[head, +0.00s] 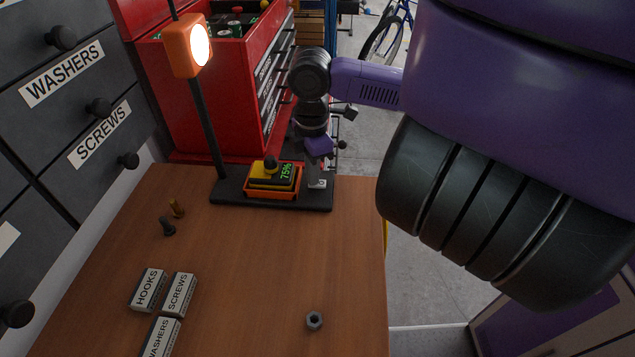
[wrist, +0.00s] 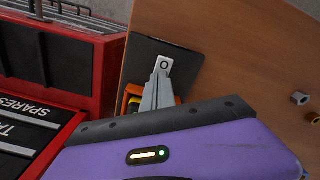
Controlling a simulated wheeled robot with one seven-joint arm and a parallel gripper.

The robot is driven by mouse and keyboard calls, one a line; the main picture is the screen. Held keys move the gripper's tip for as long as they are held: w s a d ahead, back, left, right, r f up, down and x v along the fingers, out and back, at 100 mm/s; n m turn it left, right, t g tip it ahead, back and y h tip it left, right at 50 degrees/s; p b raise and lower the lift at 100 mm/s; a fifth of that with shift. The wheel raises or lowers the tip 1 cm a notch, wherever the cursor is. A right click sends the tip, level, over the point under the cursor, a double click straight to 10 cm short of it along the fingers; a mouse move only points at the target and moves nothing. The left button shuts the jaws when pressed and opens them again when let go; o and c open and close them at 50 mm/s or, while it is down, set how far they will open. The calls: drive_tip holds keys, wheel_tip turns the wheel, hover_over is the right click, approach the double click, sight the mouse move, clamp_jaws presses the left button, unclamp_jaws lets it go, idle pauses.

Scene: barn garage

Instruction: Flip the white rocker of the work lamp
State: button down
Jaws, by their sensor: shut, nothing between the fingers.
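The work lamp has a lit orange head (head: 193,46) on a dark post above a black base (head: 228,194) at the far end of the wooden bench. Its white rocker (head: 318,184) is at the right end of the base; it also shows in the wrist view (wrist: 164,64), marked with a ring. My gripper (head: 315,180) is shut and empty, pointing down at the rocker. In the wrist view its fingertips (wrist: 161,72) overlap the rocker's near end; I cannot tell whether they touch.
A red tool chest (head: 215,100) stands close behind the lamp. Dark labelled drawers (head: 75,90) are at the left.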

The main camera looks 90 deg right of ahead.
wheel_tip(320, 180, up, 7)
drive_tip(key=p, duration=0.5)
drive_tip(key=shift+p, duration=0.35)
drive_tip(key=shift+s, duration=0.1)
idle(0.5)
